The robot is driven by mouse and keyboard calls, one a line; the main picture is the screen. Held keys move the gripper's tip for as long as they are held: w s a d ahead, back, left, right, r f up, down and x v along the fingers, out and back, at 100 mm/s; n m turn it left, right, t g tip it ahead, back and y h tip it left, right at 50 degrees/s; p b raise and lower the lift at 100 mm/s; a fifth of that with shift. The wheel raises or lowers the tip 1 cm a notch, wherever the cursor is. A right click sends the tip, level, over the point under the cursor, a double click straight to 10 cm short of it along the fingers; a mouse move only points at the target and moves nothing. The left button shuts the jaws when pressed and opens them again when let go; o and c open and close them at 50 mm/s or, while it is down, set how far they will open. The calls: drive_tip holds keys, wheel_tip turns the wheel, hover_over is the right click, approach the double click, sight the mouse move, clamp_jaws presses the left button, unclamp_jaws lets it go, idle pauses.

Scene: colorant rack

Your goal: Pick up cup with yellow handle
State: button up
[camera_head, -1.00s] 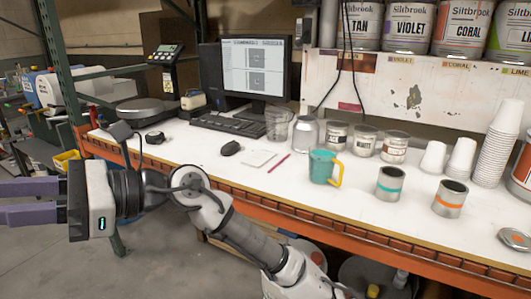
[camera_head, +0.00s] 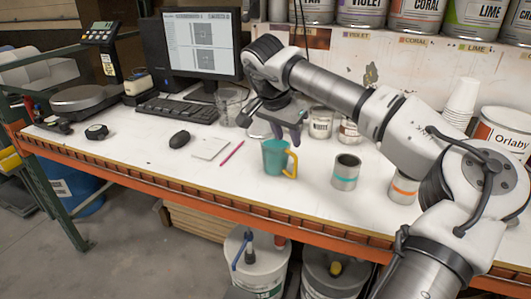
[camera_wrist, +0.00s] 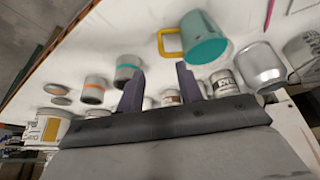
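The teal cup with the yellow handle (camera_head: 276,157) stands upright on the white workbench. Its handle (camera_head: 292,163) faces right in the head view. In the wrist view the cup (camera_wrist: 204,40) is at the top, with its yellow handle (camera_wrist: 169,43) to the left. My gripper (camera_head: 290,138) hangs over the bench just behind and above the cup, apart from it. In the wrist view the two dark purple fingers (camera_wrist: 160,85) are spread wide with nothing between them that they hold. My arm hides part of the cans behind.
A can with a teal band (camera_head: 346,172) stands close right of the cup, and an orange-banded can (camera_head: 403,189) stands farther right. Small labelled cans (camera_head: 320,123) stand behind. The bench front is clear.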

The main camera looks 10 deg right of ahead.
drive_tip(key=p, duration=0.2)
hover_over(293, 178)
drive_tip(key=s+a, duration=0.1)
wheel_tip(293, 178, down, 7)
drive_tip(key=shift+s+a+f+p+x, duration=0.15)
drive_tip(key=shift+p+x, duration=0.15)
drive_tip(key=shift+x, duration=0.65)
drive_tip(key=shift+a+p+x, duration=0.1)
drive_tip(key=shift+p+x, duration=0.25)
drive_tip(key=shift+x, duration=0.55)
drive_tip(key=shift+s+a+f+p+x, duration=0.15)
drive_tip(key=shift+p+x, duration=0.15)
drive_tip(key=shift+x, duration=0.65)
drive_tip(key=shift+r, duration=0.15)
clamp_jaws()
drive_tip(key=shift+w, duration=0.1)
